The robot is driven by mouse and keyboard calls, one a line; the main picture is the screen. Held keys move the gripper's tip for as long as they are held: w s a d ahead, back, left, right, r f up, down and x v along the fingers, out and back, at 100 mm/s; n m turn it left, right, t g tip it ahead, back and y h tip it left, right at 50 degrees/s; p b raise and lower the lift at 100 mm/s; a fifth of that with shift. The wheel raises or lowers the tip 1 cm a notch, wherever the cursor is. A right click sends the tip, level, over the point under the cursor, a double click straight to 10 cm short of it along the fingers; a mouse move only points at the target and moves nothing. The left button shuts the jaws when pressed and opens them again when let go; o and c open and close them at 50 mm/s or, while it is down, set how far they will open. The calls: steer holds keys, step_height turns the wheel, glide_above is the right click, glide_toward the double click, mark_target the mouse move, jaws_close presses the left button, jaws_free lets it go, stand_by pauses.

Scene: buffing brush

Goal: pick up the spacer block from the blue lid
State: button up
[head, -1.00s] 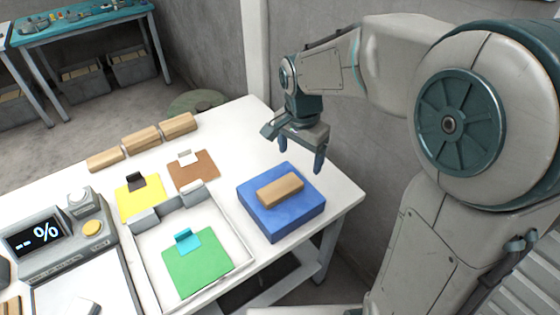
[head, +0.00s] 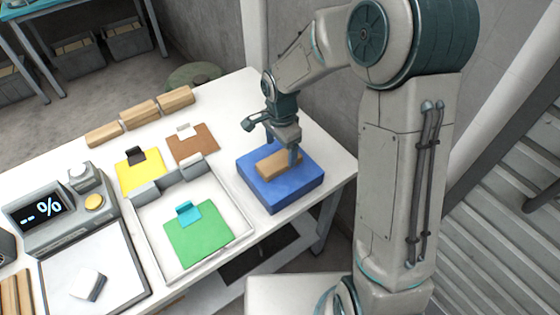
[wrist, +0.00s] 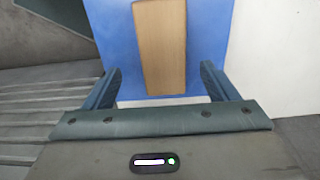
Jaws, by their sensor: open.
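The spacer block (head: 275,163) is a small tan wooden block lying flat on the blue lid (head: 284,195), at the right end of the white table. It also shows in the wrist view (wrist: 160,47), with the lid's blue top (wrist: 110,35) around it. My gripper (head: 283,150) is open above the lid in the head view, with its fingers at the block and partly hiding it. In the wrist view my gripper (wrist: 160,85) has one finger on each side of the block's near end, with blue showing between each finger and the wood.
A white tray (head: 243,240) with a green card (head: 200,236) stands left of the lid. Brown (head: 195,146) and yellow (head: 141,172) cards lie behind it. Several wooden blocks (head: 140,115) line the table's back edge. A scale (head: 90,262) with a display is at left.

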mark_target(280, 159)
steer(key=shift+w+f+p, duration=0.15)
steer(key=shift+f+p, duration=0.15)
steer(key=shift+f, duration=0.95)
steer(key=shift+w+f+p, duration=0.15)
steer(key=shift+f+p, duration=0.15)
steer(key=shift+f, duration=0.95)
steer(key=c, duration=1.1)
